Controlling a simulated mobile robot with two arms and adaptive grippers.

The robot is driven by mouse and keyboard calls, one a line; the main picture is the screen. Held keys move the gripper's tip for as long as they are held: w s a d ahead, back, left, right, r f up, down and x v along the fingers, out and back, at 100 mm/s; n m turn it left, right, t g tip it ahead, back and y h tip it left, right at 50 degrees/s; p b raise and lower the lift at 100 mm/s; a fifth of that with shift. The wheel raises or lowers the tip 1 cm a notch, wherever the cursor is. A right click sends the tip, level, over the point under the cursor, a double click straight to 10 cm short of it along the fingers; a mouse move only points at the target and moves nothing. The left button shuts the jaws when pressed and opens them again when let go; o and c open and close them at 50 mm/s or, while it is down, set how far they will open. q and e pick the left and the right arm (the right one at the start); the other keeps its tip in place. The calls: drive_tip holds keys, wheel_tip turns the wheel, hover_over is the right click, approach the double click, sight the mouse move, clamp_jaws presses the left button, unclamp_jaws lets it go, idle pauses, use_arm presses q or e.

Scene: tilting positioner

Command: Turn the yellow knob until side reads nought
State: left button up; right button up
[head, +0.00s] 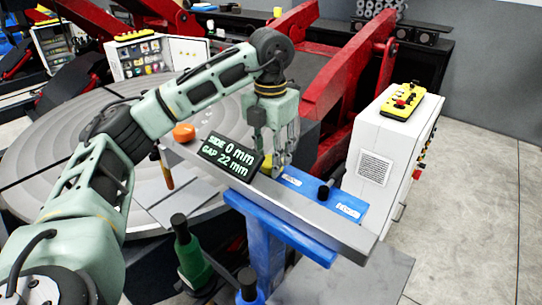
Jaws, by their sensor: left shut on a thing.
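My left gripper (277,166) reaches down from the end of my left arm. Its fingers are shut on the yellow knob (266,166), which is mostly hidden by the fingers and the display. The black display (230,158) stands just in front of the knob, with green and white text. It reads "SIDE 0 mm" and "GAP 22 mm". The knob sits by the grey bar (310,213) on the blue stand (264,240). My right gripper is not in view.
An orange knob (184,133) sits left of the display. A blue labelled plate (346,206) with a black handle (326,187) lies right of the gripper. A white control cabinet (377,165) stands at the right. A large round turntable (40,165) lies behind my arm.

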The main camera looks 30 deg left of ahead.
sight(270, 159)
use_arm(q)
drive_tip(key=shift+a, duration=0.1)
drive_tip(key=o, duration=1.1)
wheel_tip(270, 159, up, 12)
idle(0.5)
